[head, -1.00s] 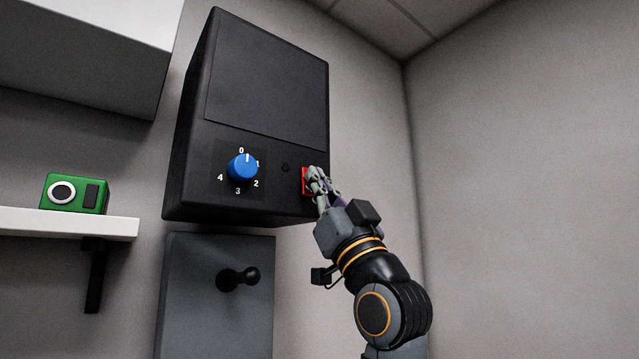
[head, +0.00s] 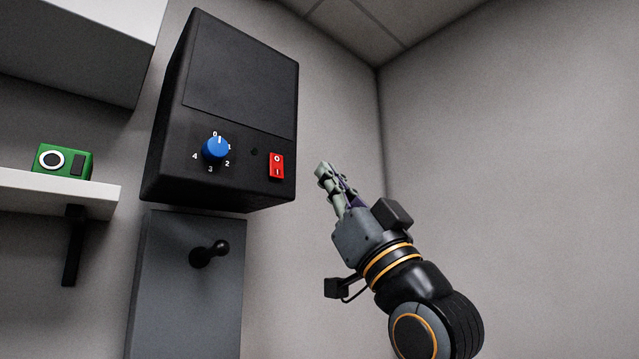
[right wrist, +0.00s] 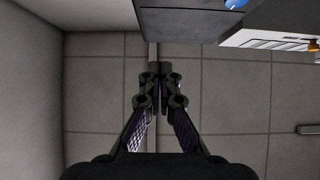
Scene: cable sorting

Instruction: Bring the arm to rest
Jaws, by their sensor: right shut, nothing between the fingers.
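My right gripper (head: 323,170) is shut and empty in the head view. It is in free air to the right of a black wall box, apart from it. The right wrist view shows its two fingers together (right wrist: 160,72) with nothing between them. The black box (head: 240,70) carries a red rocker switch (head: 277,166) marked O and I, and a blue knob (head: 215,148) with a scale from 0 to 4. The knob's white line points up near the 0. My left gripper is not in view.
A grey panel (head: 165,290) with a black knob-like handle (head: 209,253) is below the box. A white shelf (head: 60,193) at the left holds a green device (head: 63,161). A white cabinet (head: 75,45) hangs above it. The right wall (head: 520,150) is bare, with free room before it.

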